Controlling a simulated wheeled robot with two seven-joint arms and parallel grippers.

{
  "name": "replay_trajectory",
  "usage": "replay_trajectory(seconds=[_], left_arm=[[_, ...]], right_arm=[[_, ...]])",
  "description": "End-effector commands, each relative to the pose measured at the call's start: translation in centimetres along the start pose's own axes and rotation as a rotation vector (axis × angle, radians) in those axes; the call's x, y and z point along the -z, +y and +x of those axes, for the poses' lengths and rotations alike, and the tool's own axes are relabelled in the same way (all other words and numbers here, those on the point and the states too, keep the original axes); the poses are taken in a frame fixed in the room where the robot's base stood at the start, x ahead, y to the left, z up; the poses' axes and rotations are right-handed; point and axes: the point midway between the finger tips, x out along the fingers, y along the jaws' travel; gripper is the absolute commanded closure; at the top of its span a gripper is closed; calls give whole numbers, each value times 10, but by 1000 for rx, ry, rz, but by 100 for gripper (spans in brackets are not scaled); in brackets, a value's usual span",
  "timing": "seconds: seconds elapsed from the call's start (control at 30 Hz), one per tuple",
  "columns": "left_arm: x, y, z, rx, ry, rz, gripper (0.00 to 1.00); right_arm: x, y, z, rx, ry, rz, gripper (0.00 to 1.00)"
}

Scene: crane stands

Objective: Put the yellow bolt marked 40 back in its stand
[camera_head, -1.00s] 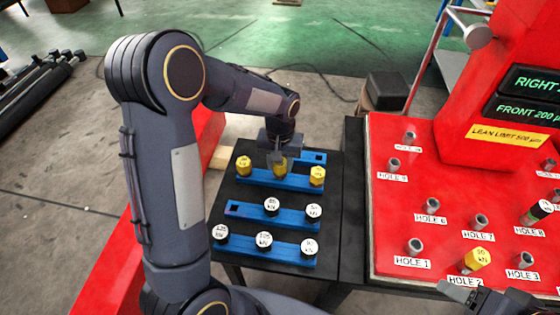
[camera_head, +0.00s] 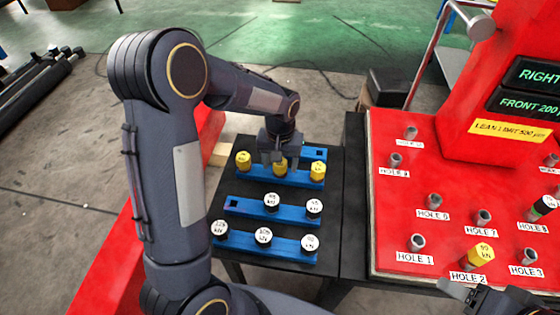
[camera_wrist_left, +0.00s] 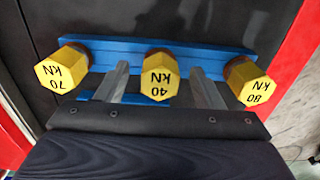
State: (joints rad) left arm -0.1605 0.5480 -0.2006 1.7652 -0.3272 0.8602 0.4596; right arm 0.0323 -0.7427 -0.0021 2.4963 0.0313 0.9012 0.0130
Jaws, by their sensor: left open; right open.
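In the left wrist view the bolt's hexagonal head (camera_wrist_left: 158,76) shows between the separated fingers (camera_wrist_left: 160,68), with gaps on both sides. My right gripper (camera_head: 474,293) is at the bottom right, only partly in frame, near HOLE 2.
Yellow bolts marked 70 (camera_wrist_left: 62,72) and 80 (camera_wrist_left: 250,83) flank the fingers closely. White-topped bolts stand in the front blue stands (camera_head: 264,237). On the right, a red panel (camera_head: 400,215) has several labelled holes, a yellow bolt (camera_head: 481,256) at HOLE 2 and a red tower (camera_head: 490,140).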

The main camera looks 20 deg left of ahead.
Motion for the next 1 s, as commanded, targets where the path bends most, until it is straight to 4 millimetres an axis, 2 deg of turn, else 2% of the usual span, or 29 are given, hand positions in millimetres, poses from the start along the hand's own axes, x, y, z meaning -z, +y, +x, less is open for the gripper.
replay_trajectory(seconds=[0.23, 0.73, 1.0], left_arm=[[0, 0, -7, 0, 0, 0, 39], [0, 0, -48, 0, 1, 0, 39], [0, 0, -50, 0, 0, 0, 39]], right_arm=[[2, -2, -5, 0, 0, 0, 39], [16, -14, -31, 0, 0, 0, 39], [16, -15, -32, 0, 0, 0, 39]])
